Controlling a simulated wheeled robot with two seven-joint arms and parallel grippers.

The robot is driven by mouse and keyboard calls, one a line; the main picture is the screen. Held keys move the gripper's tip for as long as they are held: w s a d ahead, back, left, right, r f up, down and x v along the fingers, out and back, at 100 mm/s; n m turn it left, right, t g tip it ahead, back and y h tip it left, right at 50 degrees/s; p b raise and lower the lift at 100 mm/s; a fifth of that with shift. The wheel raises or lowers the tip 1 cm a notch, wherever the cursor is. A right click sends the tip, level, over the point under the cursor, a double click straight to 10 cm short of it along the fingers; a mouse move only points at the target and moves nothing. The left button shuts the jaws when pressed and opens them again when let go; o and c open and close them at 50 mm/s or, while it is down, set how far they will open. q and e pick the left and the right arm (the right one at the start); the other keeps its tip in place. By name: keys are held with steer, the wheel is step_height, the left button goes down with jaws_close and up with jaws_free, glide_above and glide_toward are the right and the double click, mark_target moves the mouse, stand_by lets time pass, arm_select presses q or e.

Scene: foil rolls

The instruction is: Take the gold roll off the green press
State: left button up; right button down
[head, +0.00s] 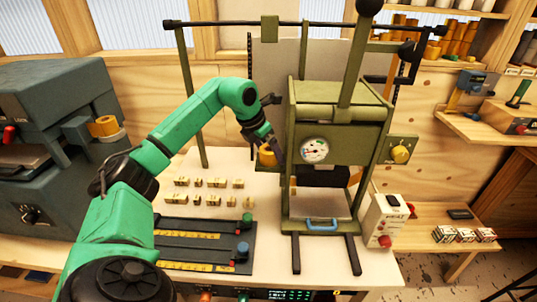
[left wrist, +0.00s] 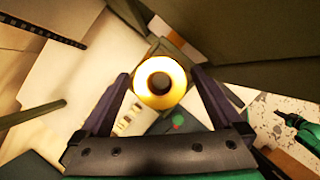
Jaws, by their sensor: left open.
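The gold roll (head: 267,156) is on the left side of the green press (head: 340,113), partly hidden by my left gripper in the head view. In the left wrist view the gold roll (left wrist: 145,94) shows end-on as a bright ring around a dark core. My left gripper (head: 274,148) is at the roll, beside the press. Its two dark fingers (left wrist: 160,76) are apart, one on either side of the roll. I cannot tell whether they touch it.
A dark blue-grey machine (head: 60,115) with another gold roll (head: 104,126) stands at the left. Small gold blocks (head: 212,183) and a dark slider panel (head: 200,240) lie on the white table. A white control box (head: 386,218) is right of the press.

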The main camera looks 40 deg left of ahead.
arm_select(q)
steer(key=shift+w, duration=0.1)
steer(key=c, duration=1.4)
steer(key=shift+c, duration=0.2)
